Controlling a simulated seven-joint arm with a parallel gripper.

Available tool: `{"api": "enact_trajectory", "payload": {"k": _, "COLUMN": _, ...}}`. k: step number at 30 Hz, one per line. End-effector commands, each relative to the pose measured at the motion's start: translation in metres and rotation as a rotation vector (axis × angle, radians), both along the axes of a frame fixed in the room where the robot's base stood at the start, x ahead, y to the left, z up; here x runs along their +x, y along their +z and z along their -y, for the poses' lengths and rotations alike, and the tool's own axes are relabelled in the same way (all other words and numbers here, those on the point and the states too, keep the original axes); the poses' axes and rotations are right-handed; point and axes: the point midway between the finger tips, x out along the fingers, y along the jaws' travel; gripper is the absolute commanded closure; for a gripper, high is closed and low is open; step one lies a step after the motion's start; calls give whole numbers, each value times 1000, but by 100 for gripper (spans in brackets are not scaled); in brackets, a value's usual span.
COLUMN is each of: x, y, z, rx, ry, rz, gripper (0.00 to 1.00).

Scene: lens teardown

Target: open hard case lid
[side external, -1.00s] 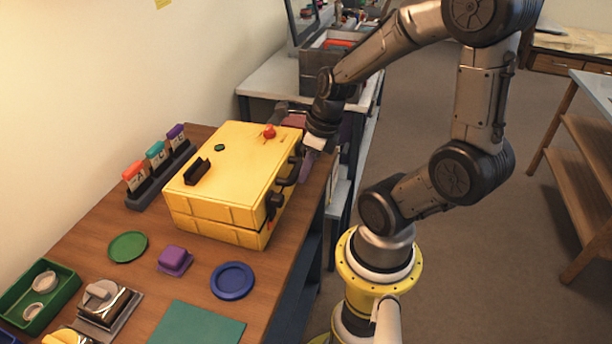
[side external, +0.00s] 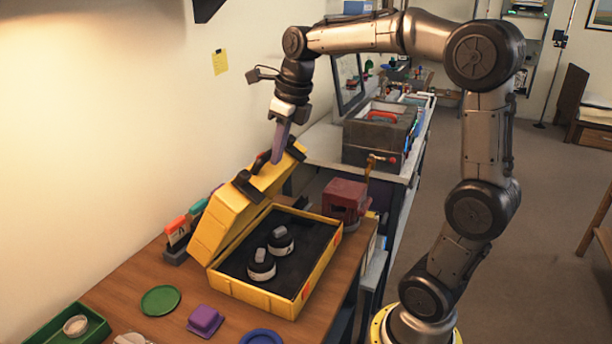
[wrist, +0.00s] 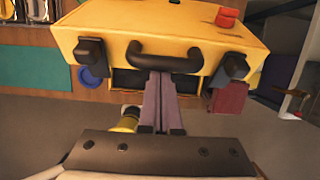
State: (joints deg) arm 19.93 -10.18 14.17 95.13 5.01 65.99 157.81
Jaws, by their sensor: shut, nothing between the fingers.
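The yellow hard case (side external: 262,295) stands on the wooden bench with its lid (side external: 232,212) tilted well up on the wall side. Its dark foam interior shows, with two black-and-grey lens parts (side external: 262,265) in it. My gripper (side external: 277,158) is shut and empty, its purple fingers at the raised lid edge near the black handle. In the wrist view the fingers (wrist: 160,80) point at the black handle (wrist: 163,58), between two black latches (wrist: 92,52). I cannot tell whether the fingertips touch the handle or lid.
Upright coloured cards (side external: 180,230) stand behind the case. A red block-like device (side external: 345,198) is close to its right. A green disc (side external: 160,300), a purple block (side external: 205,320) and a green tray (side external: 65,330) lie in front. The air above the open base is free.

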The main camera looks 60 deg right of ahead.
Motion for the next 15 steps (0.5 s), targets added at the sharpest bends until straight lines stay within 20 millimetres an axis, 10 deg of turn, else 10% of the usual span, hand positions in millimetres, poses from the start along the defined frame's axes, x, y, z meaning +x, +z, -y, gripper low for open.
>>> {"api": "enact_trajectory", "payload": {"k": 15, "x": 86, "y": 24, "z": 0, "rx": -1, "ry": 2, "rz": -77, "gripper": 100}}
